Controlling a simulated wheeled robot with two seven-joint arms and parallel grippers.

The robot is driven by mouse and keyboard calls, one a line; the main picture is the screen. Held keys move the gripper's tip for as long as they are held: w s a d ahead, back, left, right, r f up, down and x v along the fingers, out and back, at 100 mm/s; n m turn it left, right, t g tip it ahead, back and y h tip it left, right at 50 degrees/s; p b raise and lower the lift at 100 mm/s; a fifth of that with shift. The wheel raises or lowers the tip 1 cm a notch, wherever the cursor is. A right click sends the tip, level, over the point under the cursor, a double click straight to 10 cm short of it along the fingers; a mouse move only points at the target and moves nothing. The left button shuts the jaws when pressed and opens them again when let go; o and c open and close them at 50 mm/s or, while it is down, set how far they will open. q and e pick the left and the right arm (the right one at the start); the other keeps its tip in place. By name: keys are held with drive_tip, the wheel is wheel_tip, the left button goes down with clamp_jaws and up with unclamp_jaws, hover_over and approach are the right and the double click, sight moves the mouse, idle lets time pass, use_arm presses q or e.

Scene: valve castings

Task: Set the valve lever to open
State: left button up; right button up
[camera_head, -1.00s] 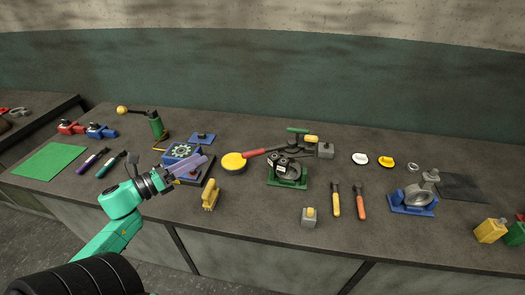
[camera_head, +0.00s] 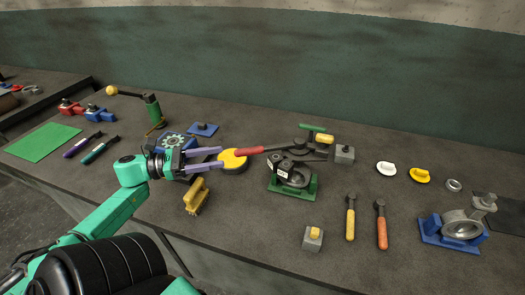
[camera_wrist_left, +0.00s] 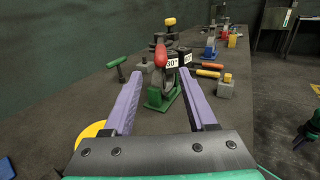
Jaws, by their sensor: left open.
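The valve (camera_head: 292,175) is a grey casting on a green base, with white tags on its dark top. Its red-handled lever (camera_head: 250,151) sticks out to the left. In the left wrist view, the lever's red end (camera_wrist_left: 161,55) points at the camera, with the valve's green base (camera_wrist_left: 160,99) below. My left gripper (camera_head: 221,157) is open and empty. Its purple fingers point right toward the lever's end, just short of it. In the left wrist view, the lever's end shows between and beyond the fingertips (camera_wrist_left: 160,74). My right gripper is not seen.
A yellow disc (camera_head: 233,162) lies below the lever's end, beside my fingertips. A yellow-handled brush (camera_head: 196,196) lies in front of my gripper. A blue-based casting (camera_head: 455,230) is far right.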

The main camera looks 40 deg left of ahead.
sight(261, 151)
use_arm(q)
drive_tip(key=p+x, duration=0.3)
drive_tip(key=x, duration=0.9)
drive_tip(key=shift+d+r, duration=0.15)
drive_tip(key=shift+r, duration=0.05)
drive_tip(key=shift+w+d+f, duration=0.15)
drive_tip(key=shift+w+d, duration=0.1)
drive_tip(key=shift+w, duration=0.05)
clamp_jaws()
idle(0.4)
